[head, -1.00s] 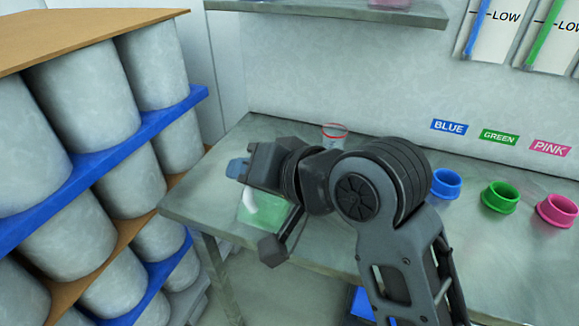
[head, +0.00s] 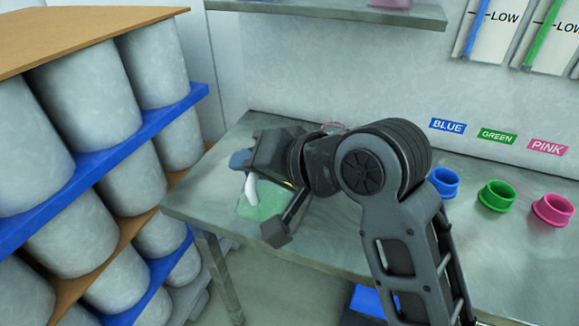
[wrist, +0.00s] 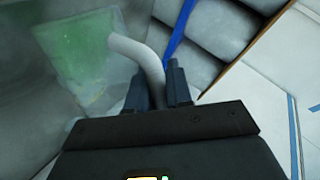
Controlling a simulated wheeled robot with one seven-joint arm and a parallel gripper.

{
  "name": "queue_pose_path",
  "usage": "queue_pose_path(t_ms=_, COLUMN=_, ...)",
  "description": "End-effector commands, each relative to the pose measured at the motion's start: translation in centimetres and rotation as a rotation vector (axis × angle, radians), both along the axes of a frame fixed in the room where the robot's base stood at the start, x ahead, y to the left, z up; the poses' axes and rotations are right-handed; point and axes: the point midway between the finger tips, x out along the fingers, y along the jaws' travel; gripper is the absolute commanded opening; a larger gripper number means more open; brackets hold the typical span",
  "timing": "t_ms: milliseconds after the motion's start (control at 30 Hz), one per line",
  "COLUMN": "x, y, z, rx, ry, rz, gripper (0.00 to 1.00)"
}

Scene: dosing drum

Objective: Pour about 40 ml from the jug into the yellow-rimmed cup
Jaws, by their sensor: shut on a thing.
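My gripper (head: 241,160) is over the left part of the steel table, and its fingers also show in the wrist view (wrist: 158,80). It is shut on a pale curved handle (head: 251,188), which I take to be the jug's; in the wrist view the handle (wrist: 140,50) bends up and left from between the fingers. The jug's body is see-through and hard to make out. A green patch (head: 262,203) shows below the handle; I cannot tell whether it is liquid or a mat. I cannot clearly make out a yellow-rimmed cup.
A red-rimmed cup (head: 333,127) is mostly hidden behind my arm. Blue (head: 444,183), green (head: 497,196) and pink (head: 553,209) ring holders stand at the right of the table (head: 330,235). A rack of grey drums (head: 100,110) stands at left. A shelf (head: 330,10) hangs above.

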Motion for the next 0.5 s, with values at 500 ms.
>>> queue_pose_path(t_ms=500, x=0.55, y=-0.21, z=0.66, rx=0.021, ry=0.052, rz=0.000, gripper=0.00)
